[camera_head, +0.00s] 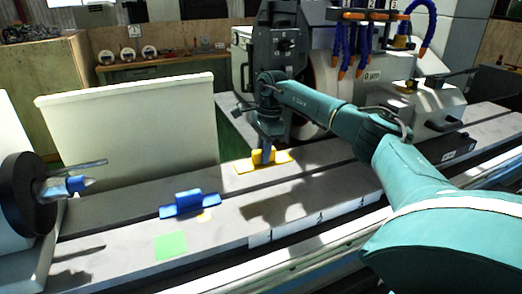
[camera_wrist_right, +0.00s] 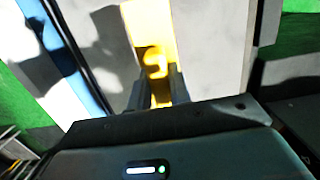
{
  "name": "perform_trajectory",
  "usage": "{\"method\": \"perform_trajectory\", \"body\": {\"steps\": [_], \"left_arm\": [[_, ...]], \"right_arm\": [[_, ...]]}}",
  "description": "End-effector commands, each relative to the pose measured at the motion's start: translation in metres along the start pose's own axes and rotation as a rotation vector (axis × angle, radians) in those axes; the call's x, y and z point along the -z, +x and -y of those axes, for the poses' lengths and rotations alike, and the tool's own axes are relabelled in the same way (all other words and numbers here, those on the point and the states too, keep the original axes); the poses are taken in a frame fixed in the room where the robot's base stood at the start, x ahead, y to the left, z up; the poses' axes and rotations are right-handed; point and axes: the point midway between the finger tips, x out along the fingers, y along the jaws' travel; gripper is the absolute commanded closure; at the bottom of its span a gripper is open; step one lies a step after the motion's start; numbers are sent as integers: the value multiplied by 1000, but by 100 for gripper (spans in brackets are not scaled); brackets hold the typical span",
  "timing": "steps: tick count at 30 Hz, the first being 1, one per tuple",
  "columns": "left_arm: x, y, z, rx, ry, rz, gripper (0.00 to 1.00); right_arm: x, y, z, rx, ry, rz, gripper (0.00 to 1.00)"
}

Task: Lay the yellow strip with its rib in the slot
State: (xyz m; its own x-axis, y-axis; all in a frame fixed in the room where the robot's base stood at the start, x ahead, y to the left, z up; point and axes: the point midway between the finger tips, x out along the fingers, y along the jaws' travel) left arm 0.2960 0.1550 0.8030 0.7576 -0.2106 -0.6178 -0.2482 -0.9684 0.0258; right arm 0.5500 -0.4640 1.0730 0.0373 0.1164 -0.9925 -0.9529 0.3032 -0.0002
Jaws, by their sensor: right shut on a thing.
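The yellow strip (camera_head: 245,167) is a flat plate with a raised grip in its middle. It is at the far side of the grey table, and it also shows in the right wrist view (camera_wrist_right: 148,18). My right gripper (camera_head: 265,154) points down and is shut on the raised grip; its fingers (camera_wrist_right: 160,88) stand on both sides of it in the wrist view. A long dark slot (camera_head: 300,172) runs along the table, on the near side of the strip. The rib underneath is hidden, and I cannot tell whether the strip touches the table. My left gripper is not in view.
A blue piece (camera_head: 183,209) with an upright grip lies on the table left of the strip. A green square (camera_head: 171,245) lies nearer. A pointed centre (camera_head: 75,184) sticks out at the left. A pale panel (camera_head: 135,125) stands behind the table.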

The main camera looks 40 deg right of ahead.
Motion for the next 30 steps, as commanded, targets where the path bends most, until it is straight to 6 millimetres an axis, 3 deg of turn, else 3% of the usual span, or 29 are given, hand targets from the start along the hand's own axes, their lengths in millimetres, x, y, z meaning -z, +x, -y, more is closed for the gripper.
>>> {"method": "perform_trajectory", "body": {"steps": [7,15,24,30], "left_arm": [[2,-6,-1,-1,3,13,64],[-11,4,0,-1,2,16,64],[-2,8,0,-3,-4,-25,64],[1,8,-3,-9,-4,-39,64]], "right_arm": [[-2,-4,0,0,-1,0,100],[1,19,0,0,-1,-1,100],[4,48,0,0,-1,-1,100],[5,56,0,1,-1,0,100]]}}
